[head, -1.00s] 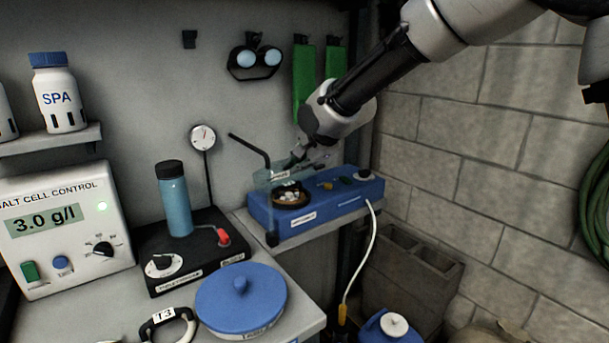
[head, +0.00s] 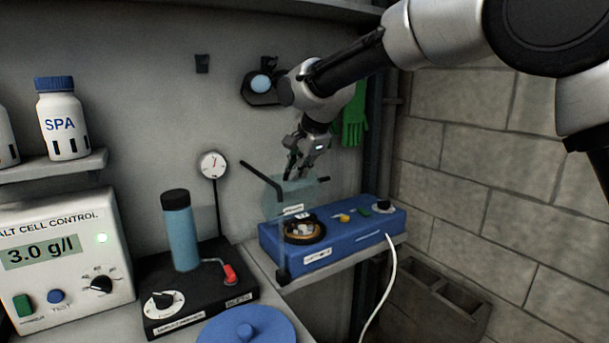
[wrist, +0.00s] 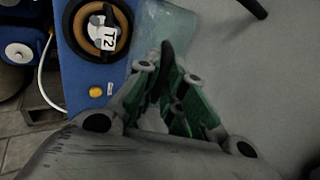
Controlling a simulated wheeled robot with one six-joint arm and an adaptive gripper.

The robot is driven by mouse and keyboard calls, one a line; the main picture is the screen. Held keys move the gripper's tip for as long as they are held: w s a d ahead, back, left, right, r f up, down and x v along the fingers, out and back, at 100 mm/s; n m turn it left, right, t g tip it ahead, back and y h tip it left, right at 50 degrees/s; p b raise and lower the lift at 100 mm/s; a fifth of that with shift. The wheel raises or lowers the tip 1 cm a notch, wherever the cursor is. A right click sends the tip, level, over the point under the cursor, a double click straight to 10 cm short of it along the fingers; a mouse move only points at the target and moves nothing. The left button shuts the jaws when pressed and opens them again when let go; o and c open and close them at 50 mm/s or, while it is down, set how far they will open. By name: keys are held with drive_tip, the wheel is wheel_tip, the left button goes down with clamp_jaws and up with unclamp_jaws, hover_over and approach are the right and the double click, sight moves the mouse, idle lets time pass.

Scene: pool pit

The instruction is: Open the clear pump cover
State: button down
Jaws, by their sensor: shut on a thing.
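The clear pump cover (head: 285,195) is a see-through, faintly teal panel. It stands raised above the left part of the blue pump (head: 350,240); its exact tilt is hard to tell. My gripper (head: 299,172) is at the cover's upper edge. In the wrist view my gripper (wrist: 166,78) is shut on a dark handle (wrist: 166,60) in front of the clear cover (wrist: 165,32). The round pump head (head: 303,230), with a brown ring, shows below. In the wrist view a T2 tag lies over that pump head (wrist: 103,28).
A bent black rod (head: 262,174) stands left of the cover. A black stand with a blue cylinder (head: 180,232) and a gauge (head: 213,165) are further left. Green gloves (head: 354,118) hang behind. A white cable (head: 388,285) runs down from the pump. The block wall is at right.

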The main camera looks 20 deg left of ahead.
drive_tip(key=shift+w+a+r, duration=0.25)
drive_tip(key=shift+w+a, duration=0.5)
drive_tip(key=shift+a, duration=0.25)
drive_tip(key=shift+w+a+r, duration=0.2)
drive_tip(key=shift+w+a, duration=0.55)
drive_tip(key=shift+a, duration=0.25)
drive_tip(key=shift+w+a+r, duration=0.25)
drive_tip(key=shift+w+a, duration=0.5)
drive_tip(key=shift+a, duration=0.25)
drive_tip(key=c, duration=1.6)
unclamp_jaws()
drive_tip(key=shift+o, duration=0.3)
drive_tip(key=shift+f, duration=0.15)
drive_tip(key=v, duration=1.2)
drive_tip(key=shift+d, duration=0.25)
drive_tip(key=shift+w, duration=0.2)
drive_tip(key=shift+d, duration=0.1)
